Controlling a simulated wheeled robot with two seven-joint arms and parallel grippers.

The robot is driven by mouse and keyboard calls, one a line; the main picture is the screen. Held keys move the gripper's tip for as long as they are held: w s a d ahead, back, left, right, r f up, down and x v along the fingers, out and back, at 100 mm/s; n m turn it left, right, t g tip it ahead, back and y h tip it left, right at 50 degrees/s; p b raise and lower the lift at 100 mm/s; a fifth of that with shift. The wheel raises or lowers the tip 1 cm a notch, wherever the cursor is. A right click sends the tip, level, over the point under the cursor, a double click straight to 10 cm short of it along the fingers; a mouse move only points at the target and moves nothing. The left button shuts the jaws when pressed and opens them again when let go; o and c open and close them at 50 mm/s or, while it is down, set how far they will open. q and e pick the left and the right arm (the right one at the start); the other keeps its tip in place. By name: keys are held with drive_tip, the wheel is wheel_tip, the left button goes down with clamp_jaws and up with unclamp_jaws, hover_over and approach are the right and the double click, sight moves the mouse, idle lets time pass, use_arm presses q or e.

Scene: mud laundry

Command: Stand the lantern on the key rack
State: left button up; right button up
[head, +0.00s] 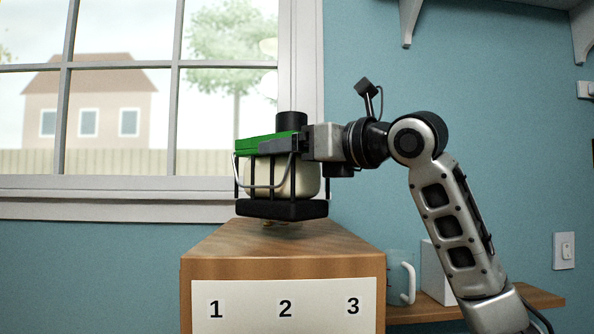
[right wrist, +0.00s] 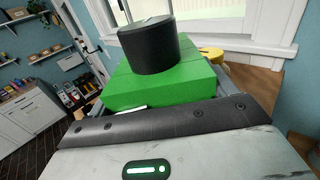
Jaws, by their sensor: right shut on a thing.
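The lantern (head: 282,208) has a green top, a black cap, a cream body inside a dark wire cage and a black base. It is roughly upright over the far part of the wooden key rack (head: 225,245), whose white front panel is numbered 1, 2, 3. My right gripper (head: 292,143) is shut on the lantern at its green top, from the right. I cannot tell whether the base touches the rack top. The green top and black cap of the lantern (right wrist: 165,80) fill the middle of the right wrist view. My left gripper is not in view.
A small brass-coloured thing (head: 279,223) shows just under the lantern base, mostly hidden. A glass mug (head: 402,275) and a white box (head: 437,270) stand right of the rack on a wooden shelf (head: 420,308). The window (head: 165,120) is behind. The rack's near top is clear.

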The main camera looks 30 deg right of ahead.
sight(311, 171)
drive_tip(key=shift+d+f, duration=0.1)
drive_tip(key=shift+f, duration=1.4)
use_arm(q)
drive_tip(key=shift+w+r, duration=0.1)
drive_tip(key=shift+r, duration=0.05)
use_arm(e)
drive_tip(key=shift+f, duration=0.15)
drive_tip(key=o, duration=1.5)
drive_tip(key=shift+c, duration=0.2)
use_arm(q)
drive_tip(key=b, duration=0.1)
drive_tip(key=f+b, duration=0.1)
drive_tip(key=b, duration=0.1)
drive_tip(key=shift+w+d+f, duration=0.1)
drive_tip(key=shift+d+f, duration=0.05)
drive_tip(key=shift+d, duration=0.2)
use_arm(e)
drive_tip(key=v, duration=1.2)
